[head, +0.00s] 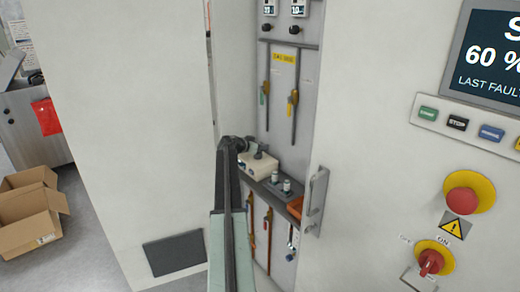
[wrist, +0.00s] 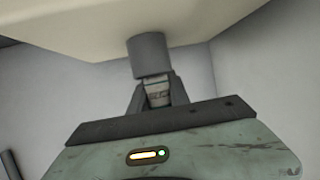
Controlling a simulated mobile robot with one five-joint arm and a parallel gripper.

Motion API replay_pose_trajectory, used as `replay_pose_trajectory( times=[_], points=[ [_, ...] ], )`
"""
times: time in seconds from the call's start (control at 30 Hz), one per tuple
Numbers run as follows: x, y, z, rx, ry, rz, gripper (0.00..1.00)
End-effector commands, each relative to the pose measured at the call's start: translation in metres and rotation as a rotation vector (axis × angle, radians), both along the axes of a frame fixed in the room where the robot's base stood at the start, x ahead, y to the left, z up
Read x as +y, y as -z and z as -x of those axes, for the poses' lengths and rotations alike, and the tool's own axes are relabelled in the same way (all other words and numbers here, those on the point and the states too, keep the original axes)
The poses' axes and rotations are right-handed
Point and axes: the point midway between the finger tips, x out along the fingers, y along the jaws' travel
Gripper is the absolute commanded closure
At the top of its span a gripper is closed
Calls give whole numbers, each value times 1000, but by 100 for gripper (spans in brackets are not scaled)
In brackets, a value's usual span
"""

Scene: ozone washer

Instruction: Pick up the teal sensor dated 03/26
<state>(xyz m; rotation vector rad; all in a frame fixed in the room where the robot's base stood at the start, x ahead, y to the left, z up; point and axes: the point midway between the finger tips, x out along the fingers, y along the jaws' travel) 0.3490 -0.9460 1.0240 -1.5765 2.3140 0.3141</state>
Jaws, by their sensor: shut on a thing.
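In the wrist view my gripper (wrist: 158,90) is shut on a small pale sensor (wrist: 158,94) with dark marks on it. A grey cylinder (wrist: 150,55) stands directly above the fingers, against the underside of a cream housing (wrist: 110,20). I cannot read a date or make out teal on the held piece. In the head view my gripper (head: 257,151) is at the cream housing (head: 258,164) inside the open cabinet, and the held piece is too small to make out.
Small grey-topped parts (head: 281,181) stand on a shelf (head: 262,183) right of the housing, beside an orange bin (head: 296,207). A door handle (head: 316,196) is close on the right.

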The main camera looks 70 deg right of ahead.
Motion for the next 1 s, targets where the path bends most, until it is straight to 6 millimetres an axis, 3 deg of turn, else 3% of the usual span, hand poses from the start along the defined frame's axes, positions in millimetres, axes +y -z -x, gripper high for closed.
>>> replay_pose_trajectory(
  times=[0.27, 0.33, 0.7, 0.83, 1.0],
  points=[
    [0, -42, 0, 0, 0, 0, 100],
    [21, -35, 0, 0, -2, 0, 100],
    [120, -44, 2, 0, -2, 0, 100],
    [144, -46, 2, 0, -2, 1, 100],
    [159, -47, 1, 1, -1, 1, 100]
  ],
)
